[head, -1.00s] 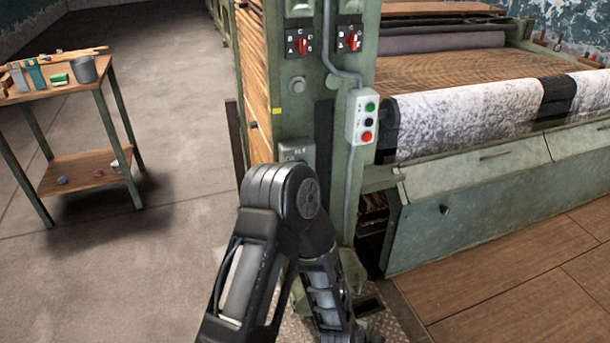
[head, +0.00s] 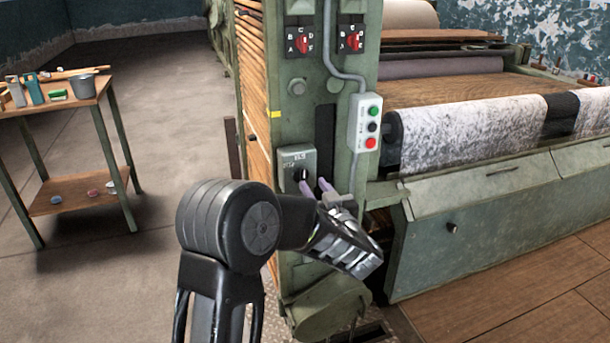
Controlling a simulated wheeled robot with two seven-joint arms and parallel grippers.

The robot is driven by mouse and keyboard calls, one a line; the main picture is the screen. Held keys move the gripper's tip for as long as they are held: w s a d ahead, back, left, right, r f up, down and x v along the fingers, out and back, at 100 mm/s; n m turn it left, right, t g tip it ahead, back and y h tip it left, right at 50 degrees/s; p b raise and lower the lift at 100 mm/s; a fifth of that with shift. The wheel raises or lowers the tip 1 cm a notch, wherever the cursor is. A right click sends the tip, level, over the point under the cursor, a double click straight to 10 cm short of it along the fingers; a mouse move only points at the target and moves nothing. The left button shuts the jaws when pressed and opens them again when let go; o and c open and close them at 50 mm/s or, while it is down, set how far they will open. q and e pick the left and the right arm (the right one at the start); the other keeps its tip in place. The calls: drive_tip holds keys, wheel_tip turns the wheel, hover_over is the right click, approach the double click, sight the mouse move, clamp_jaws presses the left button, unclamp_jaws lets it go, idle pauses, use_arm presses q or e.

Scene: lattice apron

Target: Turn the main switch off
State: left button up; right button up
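A grey switch box (head: 297,163) with a small dark knob (head: 303,174) is mounted low on the green machine post. Its lettering is too small to read. I take it to be the main switch; the knob's setting is unclear. My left gripper (head: 314,184) is just below and right of the knob, its two purple fingers apart with nothing visible between them. Whether a finger touches the knob cannot be told. My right gripper is not in view.
Two red rotary selectors (head: 303,43) (head: 353,41) sit higher on the post. A side table (head: 72,107) with tools stands left, beyond open floor.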

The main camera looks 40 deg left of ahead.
sight(304, 172)
use_arm(q)
drive_tip(key=x, duration=0.7)
drive_tip(key=shift+w+a+f, duration=0.1)
drive_tip(key=shift+w+a, duration=0.05)
drive_tip(key=shift+a, duration=0.1)
drive_tip(key=shift+c, duration=0.4)
clamp_jaws()
